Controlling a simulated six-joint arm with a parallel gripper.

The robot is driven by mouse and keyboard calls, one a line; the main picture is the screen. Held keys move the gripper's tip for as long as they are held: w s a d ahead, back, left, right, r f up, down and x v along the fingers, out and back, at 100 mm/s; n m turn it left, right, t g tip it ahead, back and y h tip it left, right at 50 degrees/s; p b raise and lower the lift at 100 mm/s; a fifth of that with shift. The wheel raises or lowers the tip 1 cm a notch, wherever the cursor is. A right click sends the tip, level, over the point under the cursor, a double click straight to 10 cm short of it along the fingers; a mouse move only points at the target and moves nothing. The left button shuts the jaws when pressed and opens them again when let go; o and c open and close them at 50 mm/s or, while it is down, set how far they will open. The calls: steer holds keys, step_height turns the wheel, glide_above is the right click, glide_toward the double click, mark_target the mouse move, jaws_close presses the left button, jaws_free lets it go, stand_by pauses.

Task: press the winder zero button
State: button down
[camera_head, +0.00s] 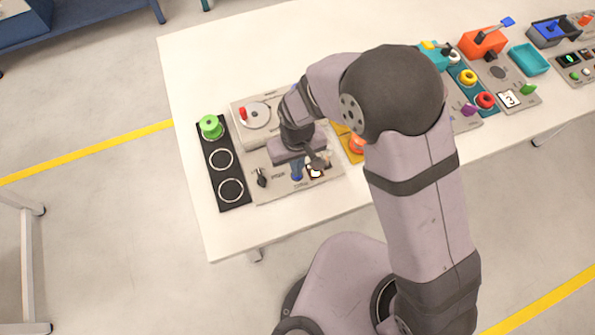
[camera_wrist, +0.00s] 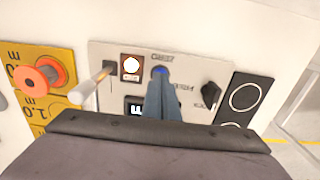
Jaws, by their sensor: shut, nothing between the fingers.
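The winder's grey control panel (camera_head: 273,184) lies on the table, under my gripper (camera_head: 297,174). In the wrist view my gripper (camera_wrist: 161,77) is shut and empty, its blue-grey fingers pointing at the panel. A small blue round button (camera_wrist: 161,70) shows right at the fingertips, mostly hidden by them. A label, too small to read surely, is printed beside it. I cannot tell whether the fingertips touch the button. A lit white square (camera_wrist: 131,65) is left of it, with a small display (camera_wrist: 135,105) nearer my wrist.
A black knob (camera_wrist: 210,95) is right of the fingers and a pale-handled lever (camera_wrist: 92,91) left. An orange spool (camera_wrist: 38,78) stands on a yellow plate. A black board (camera_head: 226,189) with rings holds a green spool (camera_head: 210,126). Other stations fill the table's right side.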

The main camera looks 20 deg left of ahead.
steer(key=shift+f, duration=0.4)
step_height(320, 180, up, 7)
steer(key=p, duration=0.5)
steer(key=shift+p, duration=0.3)
